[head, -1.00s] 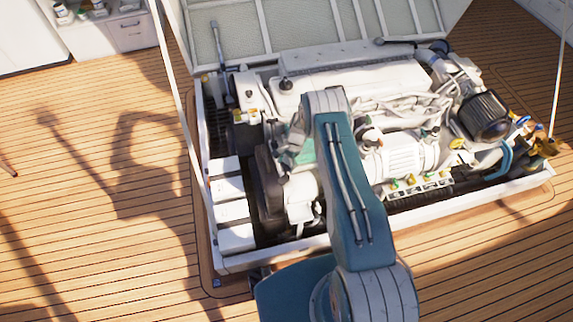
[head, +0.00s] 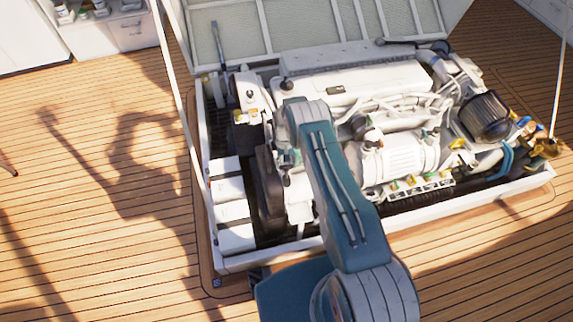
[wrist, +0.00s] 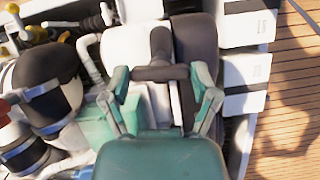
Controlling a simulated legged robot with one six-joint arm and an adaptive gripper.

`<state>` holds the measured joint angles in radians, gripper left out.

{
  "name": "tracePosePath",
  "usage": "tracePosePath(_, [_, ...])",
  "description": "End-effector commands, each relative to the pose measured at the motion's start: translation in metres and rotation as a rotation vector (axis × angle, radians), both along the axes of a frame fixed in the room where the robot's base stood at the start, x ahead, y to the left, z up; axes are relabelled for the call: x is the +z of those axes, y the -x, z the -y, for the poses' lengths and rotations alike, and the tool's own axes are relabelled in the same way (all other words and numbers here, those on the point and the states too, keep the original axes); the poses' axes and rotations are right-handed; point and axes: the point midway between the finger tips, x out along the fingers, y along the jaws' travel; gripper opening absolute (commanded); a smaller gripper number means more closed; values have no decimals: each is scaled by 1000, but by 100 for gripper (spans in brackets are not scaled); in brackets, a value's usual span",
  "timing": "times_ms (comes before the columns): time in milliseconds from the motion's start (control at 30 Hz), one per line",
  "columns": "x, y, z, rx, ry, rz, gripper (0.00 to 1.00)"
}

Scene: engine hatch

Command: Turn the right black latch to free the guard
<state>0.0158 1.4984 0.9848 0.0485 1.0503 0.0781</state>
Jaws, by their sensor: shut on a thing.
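In the wrist view, my gripper (wrist: 162,82) has its two green fingers on either side of a black latch (wrist: 158,73). The fingertips close on the two ends of its crossbar, and a thicker dark stem runs up from the bar. A dark, rounded guard (wrist: 196,42) lies behind and to the right of the latch. In the head view, the dark guard (head: 268,180) shows at the left end of the white engine. My arm covers the gripper and latch there.
The white engine (head: 390,75) fills the open hatch, with hoses and coloured caps on the right. White boxes (head: 232,205) stand left of the guard. A pale green box (wrist: 118,122) sits close to my left finger. The hatch rim (head: 285,258) borders the front.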

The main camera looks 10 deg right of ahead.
Motion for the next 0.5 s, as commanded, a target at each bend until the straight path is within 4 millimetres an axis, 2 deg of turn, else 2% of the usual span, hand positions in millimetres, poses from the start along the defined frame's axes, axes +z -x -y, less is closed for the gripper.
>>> tracePosePath(200, [1,-3,-1,94,-1,9,29])
tracePosePath(500, [1,-3,-1,142,-1,9,30])
